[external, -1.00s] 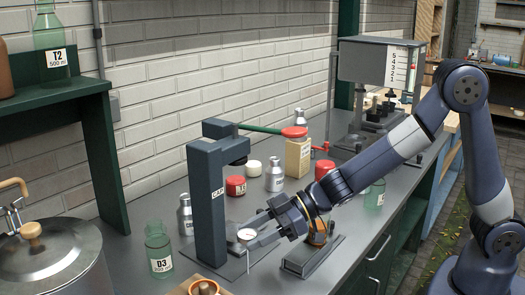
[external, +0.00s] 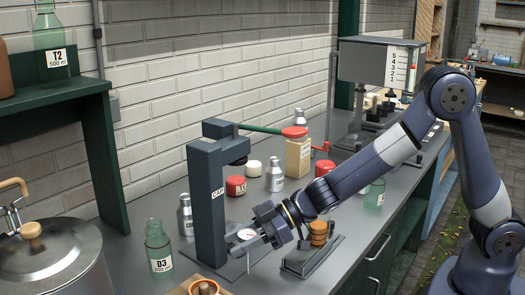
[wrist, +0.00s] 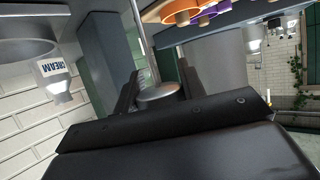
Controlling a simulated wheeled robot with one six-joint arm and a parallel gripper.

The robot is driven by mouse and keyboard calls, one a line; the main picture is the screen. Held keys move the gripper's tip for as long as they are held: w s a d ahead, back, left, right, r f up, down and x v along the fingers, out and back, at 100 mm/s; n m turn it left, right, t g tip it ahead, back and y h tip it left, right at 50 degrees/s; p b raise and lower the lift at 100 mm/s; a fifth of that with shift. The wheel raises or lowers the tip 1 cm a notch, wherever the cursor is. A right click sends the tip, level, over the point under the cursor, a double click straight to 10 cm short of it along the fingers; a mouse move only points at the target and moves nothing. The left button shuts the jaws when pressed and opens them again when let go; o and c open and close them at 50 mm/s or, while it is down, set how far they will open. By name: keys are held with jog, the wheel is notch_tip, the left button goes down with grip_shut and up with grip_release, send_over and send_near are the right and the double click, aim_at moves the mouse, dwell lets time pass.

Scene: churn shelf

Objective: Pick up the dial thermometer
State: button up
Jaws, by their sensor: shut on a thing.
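The dial thermometer (external: 246,234) shows a small round white face in the external view, at the front of the grey capping stand marked CAP (external: 207,205). My gripper (external: 248,240) is shut on it, with a finger on either side of the dial. In the wrist view a round silvery disc, the thermometer's head (wrist: 160,95), sits between the dark fingers.
Left of the stand are a green bottle marked D3 (external: 158,250) and a metal bottle (external: 186,215). A lidded steel churn (external: 60,265) is at front left. Red-lidded jars (external: 236,186) stand behind.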

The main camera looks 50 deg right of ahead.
jog(key=shift+r, duration=0.45)
notch_tip(320, 180, up, 3)
jog(key=shift+s+r+p, duration=0.1)
jog(key=shift+s+p, duration=0.05)
jog(key=shift+p, duration=0.55)
jog(key=s+b, duration=0.6)
jog(key=s, duration=1.1)
jog(key=shift+s+f, duration=0.3)
jog(key=shift+s, duration=0.05)
